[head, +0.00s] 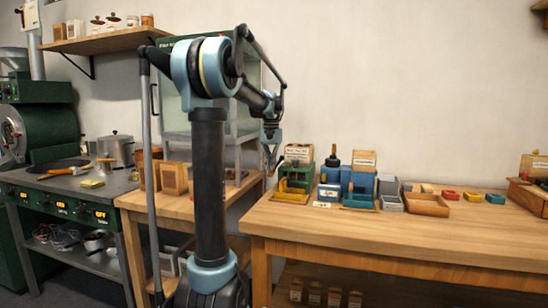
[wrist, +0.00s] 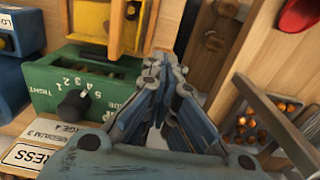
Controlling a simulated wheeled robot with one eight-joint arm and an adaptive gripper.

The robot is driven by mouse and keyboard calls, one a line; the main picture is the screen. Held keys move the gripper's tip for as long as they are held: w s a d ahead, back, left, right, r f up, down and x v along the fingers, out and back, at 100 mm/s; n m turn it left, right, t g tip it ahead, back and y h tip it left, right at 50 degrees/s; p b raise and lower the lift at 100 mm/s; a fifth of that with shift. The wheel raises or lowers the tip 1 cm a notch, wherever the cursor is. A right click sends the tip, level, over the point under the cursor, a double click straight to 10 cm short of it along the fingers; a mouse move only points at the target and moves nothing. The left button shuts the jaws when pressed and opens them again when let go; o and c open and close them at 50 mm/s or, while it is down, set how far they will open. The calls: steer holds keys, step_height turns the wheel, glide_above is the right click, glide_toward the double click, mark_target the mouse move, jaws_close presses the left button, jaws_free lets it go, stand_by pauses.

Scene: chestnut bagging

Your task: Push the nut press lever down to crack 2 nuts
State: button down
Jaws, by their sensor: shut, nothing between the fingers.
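The nut press appears to be the green unit (wrist: 85,85) with a numbered scale and a black knob (wrist: 74,103) in the wrist view; a PRESS label (wrist: 32,156) lies near it. In the head view a green unit (head: 294,180) stands at the left end of the wooden table. My gripper (wrist: 170,80) is shut and empty, beside the right end of the green unit. In the head view my gripper (head: 272,158) is small, just left of the units. I cannot tell which part is the lever; a red rounded part (wrist: 298,16) shows at the top right.
A grey tray (wrist: 237,138) holds several brown nuts. Blue units (head: 360,183) and a wooden tray (head: 428,206) stand farther right on the table (head: 390,240). Small coloured blocks (head: 472,196) lie beyond. The table's front strip is clear.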

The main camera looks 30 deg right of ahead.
step_height(320, 180, up, 9)
steer(key=shift+w+d, duration=0.3)
stand_by(0.5)
stand_by(0.5)
steer(key=shift+f, duration=1.05)
steer(key=shift+f, duration=1.1)
steer(key=shift+s+a+f, duration=0.1)
steer(key=shift+f, duration=0.45)
steer(key=shift+s+a+f, duration=0.1)
steer(key=shift+f, duration=0.45)
